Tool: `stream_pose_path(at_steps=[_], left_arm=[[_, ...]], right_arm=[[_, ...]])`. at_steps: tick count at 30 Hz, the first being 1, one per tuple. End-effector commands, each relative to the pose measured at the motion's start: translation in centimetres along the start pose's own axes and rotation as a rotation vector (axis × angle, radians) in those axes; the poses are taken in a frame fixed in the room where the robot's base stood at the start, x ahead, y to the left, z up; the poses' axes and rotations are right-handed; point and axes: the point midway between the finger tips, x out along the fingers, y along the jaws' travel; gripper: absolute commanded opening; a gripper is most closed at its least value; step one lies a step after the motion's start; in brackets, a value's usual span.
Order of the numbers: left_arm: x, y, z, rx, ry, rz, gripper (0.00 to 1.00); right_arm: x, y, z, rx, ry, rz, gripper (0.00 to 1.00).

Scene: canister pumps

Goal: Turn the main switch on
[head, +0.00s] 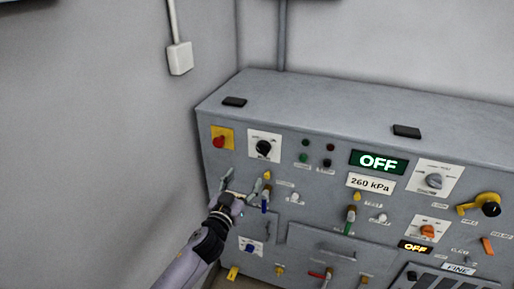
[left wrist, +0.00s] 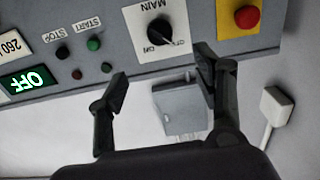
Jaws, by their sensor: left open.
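The main switch (head: 263,147) is a black rotary knob on a white plate, on the upper left of the grey panel. It also shows in the left wrist view (left wrist: 172,42), turned over, with the label MAIN beside it. My left gripper (head: 241,188) is open and empty, below the switch plate and in front of the panel. In the left wrist view its two fingers (left wrist: 162,80) stand apart, with the switch framed between and beyond them, not touching. My right gripper is in neither view.
A red button on a yellow plate (head: 219,141) sits left of the switch. Green and red buttons (head: 304,156) and a green OFF display (head: 378,162) are to its right. Valves and levers fill the panel below. A grey wall (head: 110,120) stands at left.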

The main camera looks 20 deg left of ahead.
Motion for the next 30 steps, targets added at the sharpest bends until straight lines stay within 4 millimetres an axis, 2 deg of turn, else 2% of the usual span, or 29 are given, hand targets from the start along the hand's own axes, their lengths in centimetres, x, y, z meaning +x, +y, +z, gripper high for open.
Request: stream_pose_path(at_steps=[4,10,18,24,30], left_arm=[[3.1,0.0,-0.3,0.000,0.001,-0.001,0.61],[7.2,0.1,-0.3,0.000,0.001,0.000,0.61],[12.2,0.0,0.0,-0.001,0.001,-0.001,0.61],[14.7,0.0,0.1,0.000,0.000,-0.001,0.61],[15.6,0.1,0.1,0.000,-0.001,0.001,0.61]], right_arm=[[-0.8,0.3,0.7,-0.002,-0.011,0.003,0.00],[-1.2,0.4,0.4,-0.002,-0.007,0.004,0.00],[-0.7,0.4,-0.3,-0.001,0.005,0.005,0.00],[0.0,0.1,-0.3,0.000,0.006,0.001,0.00],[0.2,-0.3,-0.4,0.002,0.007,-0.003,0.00]])
